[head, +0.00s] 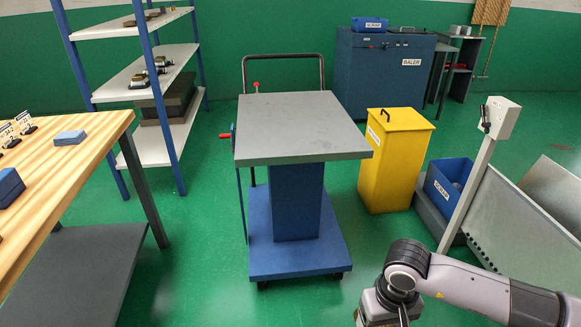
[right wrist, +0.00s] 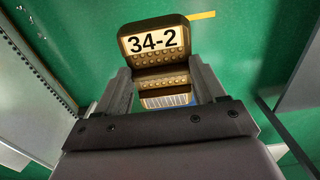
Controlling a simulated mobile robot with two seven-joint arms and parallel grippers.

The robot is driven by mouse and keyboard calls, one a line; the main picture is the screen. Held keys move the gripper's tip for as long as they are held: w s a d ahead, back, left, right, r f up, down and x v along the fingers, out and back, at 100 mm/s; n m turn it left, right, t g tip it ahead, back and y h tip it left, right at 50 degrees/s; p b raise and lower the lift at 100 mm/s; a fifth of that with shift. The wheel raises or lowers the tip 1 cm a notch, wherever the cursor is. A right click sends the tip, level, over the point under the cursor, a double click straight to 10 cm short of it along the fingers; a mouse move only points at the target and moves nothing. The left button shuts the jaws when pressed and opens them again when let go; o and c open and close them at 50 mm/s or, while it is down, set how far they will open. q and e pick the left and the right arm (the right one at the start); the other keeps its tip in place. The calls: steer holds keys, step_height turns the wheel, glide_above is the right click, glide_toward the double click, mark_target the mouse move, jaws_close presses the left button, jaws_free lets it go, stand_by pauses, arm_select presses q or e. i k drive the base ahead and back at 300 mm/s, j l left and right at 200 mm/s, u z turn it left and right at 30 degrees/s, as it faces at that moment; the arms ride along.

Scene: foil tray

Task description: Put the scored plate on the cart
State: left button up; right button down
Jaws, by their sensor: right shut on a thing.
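The cart (head: 300,125) stands in the middle of the head view, with a bare grey top, a blue column and a blue base. My right gripper (right wrist: 166,82) is shut on a dark, brown-edged plate (right wrist: 152,58) in the right wrist view. The plate has a white label reading 34-2, rows of round studs and a pale lined strip lower down. Its lower part is partly hidden by the gripper. In the head view my right gripper is low at the bottom edge, right of the cart and partly cut off. My left gripper is not in view.
A yellow bin (head: 394,165) and a blue box (head: 450,185) stand right of the cart. A wooden table (head: 70,160) and a shelf rack (head: 150,75) are at left. A blue baler (head: 385,75) is behind. Green floor is open around the cart.

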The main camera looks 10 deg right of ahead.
mark_target(300, 139)
steer(key=i, duration=0.95)
steer(key=z, duration=0.05)
